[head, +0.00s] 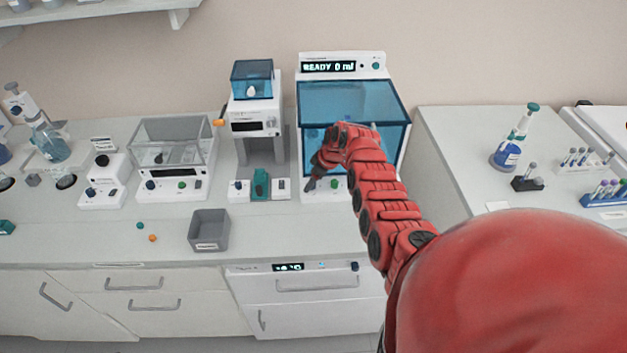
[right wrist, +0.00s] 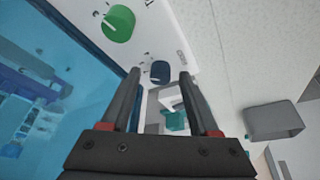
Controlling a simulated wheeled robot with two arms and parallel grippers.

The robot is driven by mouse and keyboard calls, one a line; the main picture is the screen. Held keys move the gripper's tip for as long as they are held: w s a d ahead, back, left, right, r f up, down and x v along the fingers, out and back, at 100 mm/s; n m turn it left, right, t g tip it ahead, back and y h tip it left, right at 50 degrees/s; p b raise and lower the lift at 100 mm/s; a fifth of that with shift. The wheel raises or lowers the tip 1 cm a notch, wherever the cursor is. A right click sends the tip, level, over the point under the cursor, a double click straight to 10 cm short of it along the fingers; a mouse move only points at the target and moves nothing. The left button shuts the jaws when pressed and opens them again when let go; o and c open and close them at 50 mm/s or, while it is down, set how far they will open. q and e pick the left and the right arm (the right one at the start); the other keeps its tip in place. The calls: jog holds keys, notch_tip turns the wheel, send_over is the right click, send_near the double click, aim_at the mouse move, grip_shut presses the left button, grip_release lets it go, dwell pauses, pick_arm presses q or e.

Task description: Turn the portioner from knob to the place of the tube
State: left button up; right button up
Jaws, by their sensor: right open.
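The portioner (head: 343,62) is a white machine with a blue clear cover, and its display reads "READY 0 ml". Its front strip carries a dark blue knob (right wrist: 160,72) and a green knob (right wrist: 118,23); the green one also shows in the head view (head: 334,184). I cannot read which is the from knob. My right gripper (head: 312,182) is open and reaches down to the strip. In the right wrist view its fingertips (right wrist: 159,76) are on either side of the dark blue knob; contact is unclear. In the head view the gripper hides that knob. My left gripper is out of view.
Tube racks (head: 527,183) stand on the right bench by a blue flask (head: 512,140). A blue rack (right wrist: 30,90) shows behind the cover. Left of the portioner are a small dispenser (head: 253,115), a balance (head: 168,160) and a grey bin (head: 208,232).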

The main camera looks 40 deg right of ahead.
grip_shut()
dwell(0.3)
